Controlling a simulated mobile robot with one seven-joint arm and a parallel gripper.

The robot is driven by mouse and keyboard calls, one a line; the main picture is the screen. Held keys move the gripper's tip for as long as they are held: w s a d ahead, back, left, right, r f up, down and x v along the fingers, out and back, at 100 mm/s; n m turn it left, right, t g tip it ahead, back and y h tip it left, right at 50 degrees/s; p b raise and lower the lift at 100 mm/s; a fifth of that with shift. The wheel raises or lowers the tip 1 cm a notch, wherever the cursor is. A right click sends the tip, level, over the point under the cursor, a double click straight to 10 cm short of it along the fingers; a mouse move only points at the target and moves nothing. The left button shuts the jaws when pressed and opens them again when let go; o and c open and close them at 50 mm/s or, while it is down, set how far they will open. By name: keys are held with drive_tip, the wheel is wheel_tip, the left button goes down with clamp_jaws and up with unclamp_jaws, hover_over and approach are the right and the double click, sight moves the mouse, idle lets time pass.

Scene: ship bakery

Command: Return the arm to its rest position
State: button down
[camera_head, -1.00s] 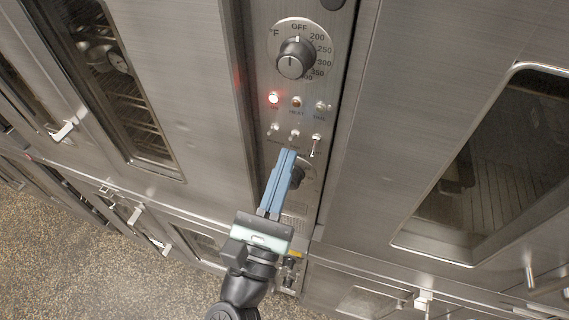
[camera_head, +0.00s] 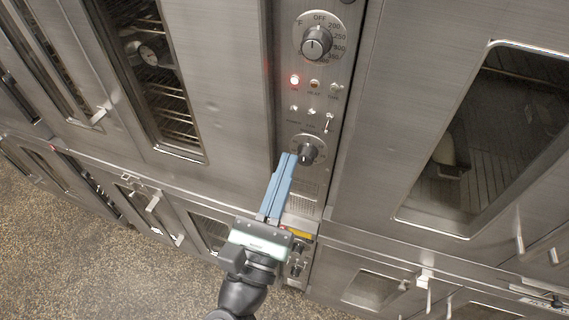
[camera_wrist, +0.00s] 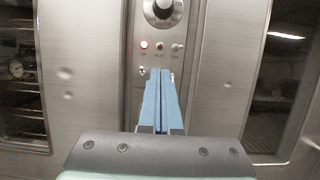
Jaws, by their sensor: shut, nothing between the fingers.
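My gripper (camera_head: 288,160) is shut and empty, its two blue fingers pressed together. In the head view its tips appear just left of the lower black knob (camera_head: 306,153) on the oven's control panel (camera_head: 311,190); I cannot tell whether they touch it. The wrist view shows the fingers (camera_wrist: 160,76) pointing at the panel below a lit red lamp (camera_wrist: 144,45). The upper temperature dial (camera_head: 316,42) is above, with a row of lamps and small toggle switches below it. The fingers hide the lower knob in the wrist view.
Steel ovens fill the view. A glass door (camera_head: 470,150) is on the right and a narrow window (camera_head: 150,80) with racks is on the left. Lower oven doors with handles (camera_head: 153,201) run below. The speckled floor (camera_head: 70,255) is clear at lower left.

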drive_tip(key=shift+s+r, duration=0.1)
drive_tip(key=a+r+n+t+y+b, duration=0.1)
drive_tip(key=a+r+n+t+y, duration=0.35)
drive_tip(key=r+n, duration=0.9)
drive_tip(key=a+r+n+t+y+b, duration=0.1)
drive_tip(key=r+n+y+b, duration=0.1)
drive_tip(key=r+n+y, duration=0.85)
drive_tip(key=s+d+r+n+h, duration=0.3)
drive_tip(key=r+n+h, duration=0.1)
drive_tip(key=r+n, duration=0.2)
drive_tip(key=s+d+r+n+h+b, duration=0.1)
drive_tip(key=s+d+r+n+h, duration=0.2)
drive_tip(key=r+n, duration=0.3)
drive_tip(key=n+t+h, duration=0.1)
drive_tip(key=n, duration=0.2)
drive_tip(key=shift+d+n, duration=0.25)
drive_tip(key=shift+n, duration=0.05)
